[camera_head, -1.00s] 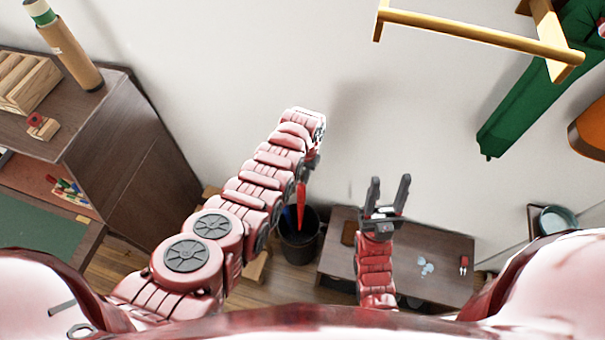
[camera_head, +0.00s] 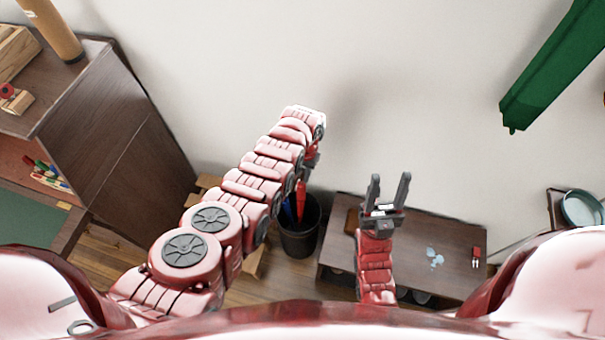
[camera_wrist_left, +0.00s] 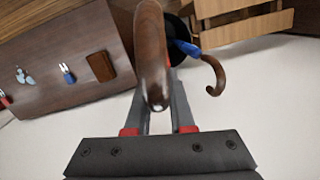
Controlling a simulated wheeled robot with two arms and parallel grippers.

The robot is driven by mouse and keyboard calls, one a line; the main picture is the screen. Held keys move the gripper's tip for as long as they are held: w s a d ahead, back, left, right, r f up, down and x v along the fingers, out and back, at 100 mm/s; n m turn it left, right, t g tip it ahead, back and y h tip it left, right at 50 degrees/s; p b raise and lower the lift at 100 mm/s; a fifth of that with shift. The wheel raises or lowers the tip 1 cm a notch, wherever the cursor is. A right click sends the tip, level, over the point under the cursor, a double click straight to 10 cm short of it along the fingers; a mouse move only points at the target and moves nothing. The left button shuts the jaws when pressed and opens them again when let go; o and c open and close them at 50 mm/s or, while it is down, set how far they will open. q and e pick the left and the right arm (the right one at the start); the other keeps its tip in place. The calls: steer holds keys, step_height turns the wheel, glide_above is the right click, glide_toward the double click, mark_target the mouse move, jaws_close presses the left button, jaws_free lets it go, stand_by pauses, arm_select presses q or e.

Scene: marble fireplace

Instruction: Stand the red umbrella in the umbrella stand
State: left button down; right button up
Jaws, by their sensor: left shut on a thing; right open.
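My left gripper (camera_head: 312,160) is mostly hidden behind its arm in the head view. It is shut on the red umbrella (camera_head: 300,200), whose red part shows below it. In the left wrist view the umbrella's brown wooden handle (camera_wrist_left: 151,50) stands between the fingers. The dark umbrella stand (camera_head: 299,241) is on the floor below, and the red part overlaps its mouth. I cannot tell how deep the lower end reaches. A blue umbrella (camera_wrist_left: 187,47) with a hooked brown handle is in the stand. My right gripper (camera_head: 389,182) is open and empty above a low table.
The low dark table (camera_head: 455,268) right of the stand holds a brown wallet-like item, pale blue pieces and a small red item (camera_head: 476,258). A dark wooden cabinet (camera_head: 125,150) is at left. A wooden slatted piece (camera_head: 252,262) is beside the stand. The wall is behind.

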mark_target(303, 186)
arm_select(q)
steer(key=shift+f+b, duration=3.35)
steer(key=shift+f, duration=0.5)
steer(key=c, duration=0.7)
jaws_free()
